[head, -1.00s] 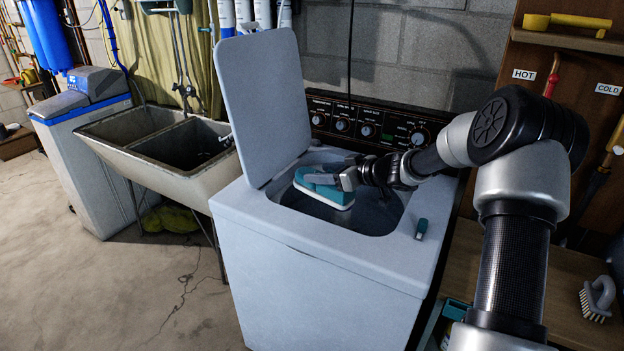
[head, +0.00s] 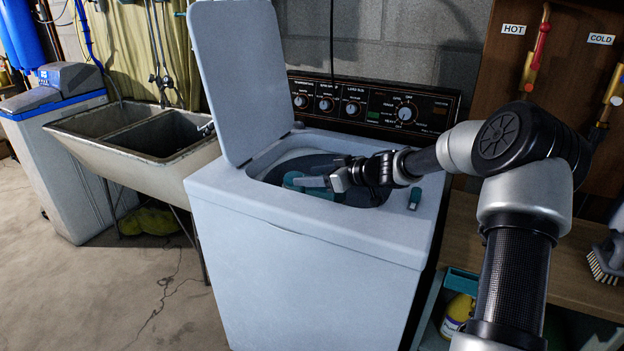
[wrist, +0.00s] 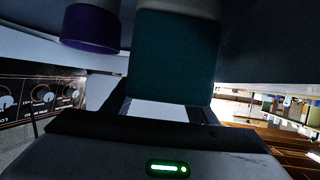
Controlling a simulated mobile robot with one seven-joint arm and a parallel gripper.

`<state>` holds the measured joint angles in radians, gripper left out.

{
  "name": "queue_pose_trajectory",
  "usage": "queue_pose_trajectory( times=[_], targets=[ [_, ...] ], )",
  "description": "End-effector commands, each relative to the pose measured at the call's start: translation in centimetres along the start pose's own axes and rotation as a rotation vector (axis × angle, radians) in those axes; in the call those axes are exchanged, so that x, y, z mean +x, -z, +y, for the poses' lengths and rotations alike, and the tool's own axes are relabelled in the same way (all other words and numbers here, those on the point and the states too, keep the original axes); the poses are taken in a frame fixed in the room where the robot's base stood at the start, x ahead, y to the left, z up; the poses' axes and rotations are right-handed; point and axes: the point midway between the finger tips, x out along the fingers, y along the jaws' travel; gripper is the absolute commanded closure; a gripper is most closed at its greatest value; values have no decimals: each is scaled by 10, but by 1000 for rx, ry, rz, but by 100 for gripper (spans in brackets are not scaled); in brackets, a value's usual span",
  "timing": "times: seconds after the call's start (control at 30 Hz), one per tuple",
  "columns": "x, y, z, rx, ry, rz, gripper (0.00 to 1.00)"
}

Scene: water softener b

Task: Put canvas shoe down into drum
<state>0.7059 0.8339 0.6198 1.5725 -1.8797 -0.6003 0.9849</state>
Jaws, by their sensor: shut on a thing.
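The teal canvas shoe (head: 295,181) is in the washer's top opening, mostly hidden by the rim and my gripper. My gripper (head: 318,182) is shut on the shoe, reaching in from the right at the level of the opening. In the wrist view the teal shoe (wrist: 175,60) fills the middle, close to the camera, with a white part below it. The drum (head: 360,190) is the dark round space under the opening. A purple cylinder (wrist: 92,28), likely the agitator top, shows beside the shoe in the wrist view.
The washer lid (head: 238,75) stands open at the left of the opening. The control panel (head: 370,108) rises behind. A small teal item (head: 415,198) lies on the washer's right top edge. A twin sink (head: 140,135) stands left; a brush (head: 606,262) is on the right bench.

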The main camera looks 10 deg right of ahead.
Motion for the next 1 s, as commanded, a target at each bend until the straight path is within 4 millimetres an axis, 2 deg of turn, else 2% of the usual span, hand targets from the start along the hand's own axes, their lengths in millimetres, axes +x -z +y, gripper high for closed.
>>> queue_pose_trajectory(
  times=[0.03, 0.17, 0.57, 0.6, 0.7, 1.0],
  targets=[
    [5, -10, 0, -2, 0, 2, 75],
    [7, -17, 0, -1, -1, 1, 75],
    [8, -18, 0, -1, 0, 1, 75],
    [8, -18, 0, -1, 0, 1, 44],
    [8, -18, 0, -1, 0, 1, 27],
    [8, -20, -1, 0, 3, -1, 26]
  ],
)
